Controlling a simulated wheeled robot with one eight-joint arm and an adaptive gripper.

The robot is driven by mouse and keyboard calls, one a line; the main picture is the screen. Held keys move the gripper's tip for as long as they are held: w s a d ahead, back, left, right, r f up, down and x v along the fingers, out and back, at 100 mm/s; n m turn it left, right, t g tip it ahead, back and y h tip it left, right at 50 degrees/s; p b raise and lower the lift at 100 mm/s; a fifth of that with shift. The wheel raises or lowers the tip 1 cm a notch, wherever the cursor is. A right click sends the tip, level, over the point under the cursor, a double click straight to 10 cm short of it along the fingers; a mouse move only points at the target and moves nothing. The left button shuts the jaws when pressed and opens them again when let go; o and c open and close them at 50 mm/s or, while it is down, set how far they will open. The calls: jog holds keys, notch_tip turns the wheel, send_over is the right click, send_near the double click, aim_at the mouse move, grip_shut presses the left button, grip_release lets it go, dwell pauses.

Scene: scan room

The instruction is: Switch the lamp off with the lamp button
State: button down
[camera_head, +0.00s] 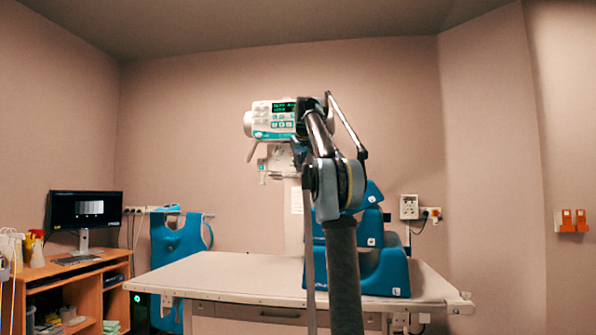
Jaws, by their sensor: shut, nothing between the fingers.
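The X-ray tube head (262,121) hangs above the far side of the table, with a white control panel, a lit dark display (284,108) and several small buttons (280,124). I cannot tell which one is the lamp button, nor whether the lamp is lit. My arm rises from the bottom centre and reaches up to the tube head. My gripper (303,112) is at the right edge of the panel, small, dark and partly hidden by my own arm. It is shut and holds nothing. I cannot tell whether it touches the panel.
A long pale table (230,278) spans the middle. Blue positioning wedges (385,270) stand on its right part, beside my arm. A blue apron (180,245) hangs behind its left end. A wooden desk (85,285) with a monitor (86,210) stands at left.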

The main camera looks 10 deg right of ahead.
jog(key=shift+s+a, duration=0.2)
jog(key=shift+s, duration=0.45)
jog(key=shift+s+a, duration=0.25)
jog(key=shift+s, duration=0.45)
jog(key=shift+s+a, duration=0.2)
jog(key=shift+s, duration=0.45)
jog(key=shift+f, duration=0.1)
jog(key=s+f+m+g, duration=0.1)
jog(key=s+f+g, duration=0.1)
jog(key=s+f, duration=1.6)
jog(key=s+f+m+g, duration=0.1)
jog(key=s+f+g, duration=0.1)
jog(key=s+f, duration=1.6)
jog(key=s+f+m+g, duration=0.1)
jog(key=s+f+g, duration=0.2)
jog(key=s+f, duration=1.5)
notch_tip(320, 180, down, 10)
jog(key=shift+m, duration=0.3)
jog(key=shift+s, duration=0.1)
jog(key=shift+w+f, duration=0.2)
jog(key=shift+w, duration=0.25)
